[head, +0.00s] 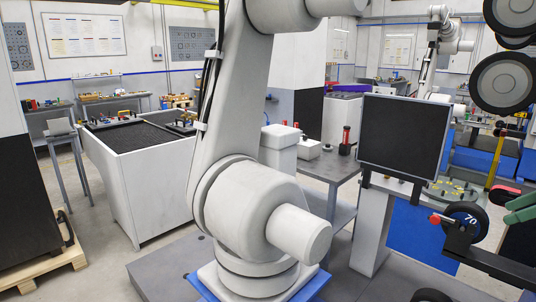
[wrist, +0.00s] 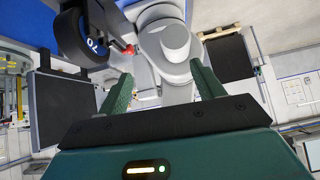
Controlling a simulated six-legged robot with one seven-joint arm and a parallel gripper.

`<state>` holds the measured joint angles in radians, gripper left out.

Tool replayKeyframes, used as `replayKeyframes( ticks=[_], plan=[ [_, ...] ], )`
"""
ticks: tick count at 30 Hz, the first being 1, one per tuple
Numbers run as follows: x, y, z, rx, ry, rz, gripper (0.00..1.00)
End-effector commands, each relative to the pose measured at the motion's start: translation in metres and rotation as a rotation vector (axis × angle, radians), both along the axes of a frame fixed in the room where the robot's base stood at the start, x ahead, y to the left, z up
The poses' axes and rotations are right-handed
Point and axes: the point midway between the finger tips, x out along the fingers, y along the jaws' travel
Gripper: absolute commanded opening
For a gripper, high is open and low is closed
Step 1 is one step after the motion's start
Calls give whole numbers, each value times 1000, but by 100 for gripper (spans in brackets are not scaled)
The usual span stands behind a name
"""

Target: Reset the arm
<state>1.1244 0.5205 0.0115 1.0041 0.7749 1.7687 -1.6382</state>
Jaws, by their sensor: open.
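My gripper (wrist: 160,70) shows in the wrist view with its two green fingers spread apart. Nothing is between the fingers. Behind the gap, at a distance, stands a large white jointed arm (wrist: 170,45). In the head view green finger-like parts (head: 523,207) show at the right edge, cut off by the frame. The white arm (head: 250,210) fills the middle of the head view on a blue base plate; I cannot tell whether it is mine.
A black wheel-like part marked 70 (head: 467,226) is near the green parts, also in the wrist view (wrist: 82,38). A dark monitor (head: 404,135) stands on a post. A white bin (head: 145,185) and a grey table (head: 325,168) stand behind.

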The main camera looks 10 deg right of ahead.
Motion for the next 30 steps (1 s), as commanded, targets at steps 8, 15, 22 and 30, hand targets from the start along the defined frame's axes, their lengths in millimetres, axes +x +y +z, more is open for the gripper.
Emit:
replayKeyframes(
  ticks=[8,15,22,30],
  plan=[
    [32,73,6,10,133,-73,67],
    [47,182,5,-14,284,-187,67],
    [27,294,-13,-75,388,-334,67],
    [-31,394,-53,-143,395,-490,67]
  ],
)
